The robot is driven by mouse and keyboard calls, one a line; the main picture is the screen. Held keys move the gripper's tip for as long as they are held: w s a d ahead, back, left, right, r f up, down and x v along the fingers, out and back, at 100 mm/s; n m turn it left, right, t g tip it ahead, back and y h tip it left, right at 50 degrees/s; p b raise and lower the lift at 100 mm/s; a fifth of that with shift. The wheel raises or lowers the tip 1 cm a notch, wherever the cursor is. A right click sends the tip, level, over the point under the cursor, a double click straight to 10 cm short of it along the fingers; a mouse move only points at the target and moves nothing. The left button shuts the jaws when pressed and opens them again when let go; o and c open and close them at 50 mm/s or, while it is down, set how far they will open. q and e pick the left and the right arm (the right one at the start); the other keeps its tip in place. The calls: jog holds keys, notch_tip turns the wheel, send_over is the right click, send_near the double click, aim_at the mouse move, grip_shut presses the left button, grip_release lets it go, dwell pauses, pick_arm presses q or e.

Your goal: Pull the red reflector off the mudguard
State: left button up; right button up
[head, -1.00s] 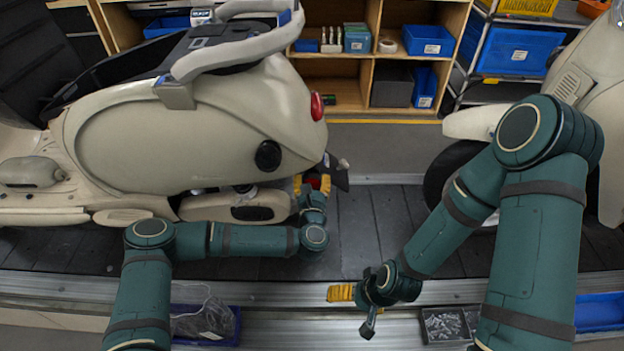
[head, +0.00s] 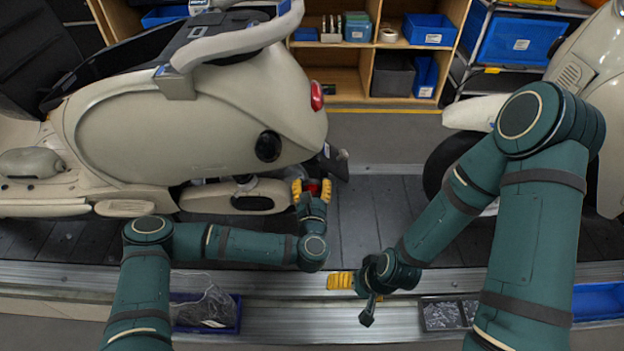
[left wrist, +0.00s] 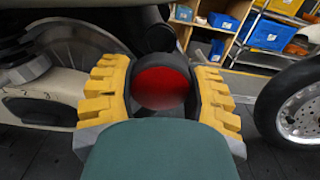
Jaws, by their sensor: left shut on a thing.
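The red reflector (left wrist: 162,88) is a round red disc between the yellow fingers of my left gripper (left wrist: 160,98) in the left wrist view. My left gripper is shut on it, with a finger on each side. In the head view the red also shows between the fingertips (head: 312,187), just below the scooter's tail. The dark mudguard (head: 333,160) is behind it; I cannot tell whether reflector and mudguard still touch. My right gripper (head: 341,281) hangs over the conveyor's near rail, seen side-on, away from the scooter, its opening unclear.
The cream scooter (head: 180,130) stands on the dark slat conveyor (head: 375,215). A second scooter (head: 590,75) is at the right. Trays of small parts (head: 440,315) lie along the near edge. Shelves with blue bins (head: 428,35) stand behind. The slats between the scooters are clear.

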pick_arm(q)
jog(key=shift+s, duration=1.85)
